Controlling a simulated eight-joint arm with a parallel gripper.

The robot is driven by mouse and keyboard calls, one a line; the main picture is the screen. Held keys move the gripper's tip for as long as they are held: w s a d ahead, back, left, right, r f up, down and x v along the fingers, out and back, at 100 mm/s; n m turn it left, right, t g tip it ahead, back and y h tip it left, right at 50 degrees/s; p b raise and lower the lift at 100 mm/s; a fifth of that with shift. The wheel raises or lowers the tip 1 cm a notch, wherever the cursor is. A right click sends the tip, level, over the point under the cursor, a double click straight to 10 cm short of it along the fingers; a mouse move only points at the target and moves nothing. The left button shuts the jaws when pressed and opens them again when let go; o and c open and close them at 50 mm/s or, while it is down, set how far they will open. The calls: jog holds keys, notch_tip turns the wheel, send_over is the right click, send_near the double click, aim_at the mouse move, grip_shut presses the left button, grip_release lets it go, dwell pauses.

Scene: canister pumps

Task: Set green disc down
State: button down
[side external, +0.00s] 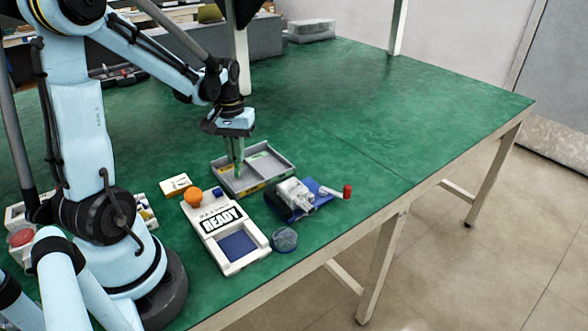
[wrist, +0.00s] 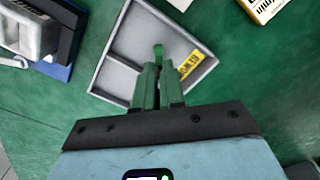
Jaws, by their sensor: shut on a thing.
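My gripper (side external: 237,172) points down into the grey divided tray (side external: 272,153), over its left part in the side external view. In the wrist view, my gripper's green fingers (wrist: 158,70) are close together, shut on the green disc (wrist: 158,50). The disc shows as a small green piece, seen mostly edge-on, at the fingertips. The tray's bare floor (wrist: 122,42) and dividing walls show around it. A yellow label (wrist: 191,64) lies along the tray beside the fingers. I cannot tell whether the disc touches the tray floor.
A white READY device (side external: 222,222) with an orange knob (side external: 193,196) stands in front of the tray. The table's right is clear.

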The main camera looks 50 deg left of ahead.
jog(key=shift+f, duration=0.15)
jog(key=c, duration=1.2)
grip_release()
jog(key=shift+c, duration=0.2)
notch_tip(320, 180, up, 12)
jog(key=d+f+m+t, duration=0.3)
jog(key=d+m+t, duration=0.4)
jog(key=d, duration=1.1)
jog(key=shift+s+d+m, duration=0.15)
jog(key=shift+d+m, duration=0.1)
jog(key=shift+m, duration=0.75)
jog(key=shift+f, duration=0.1)
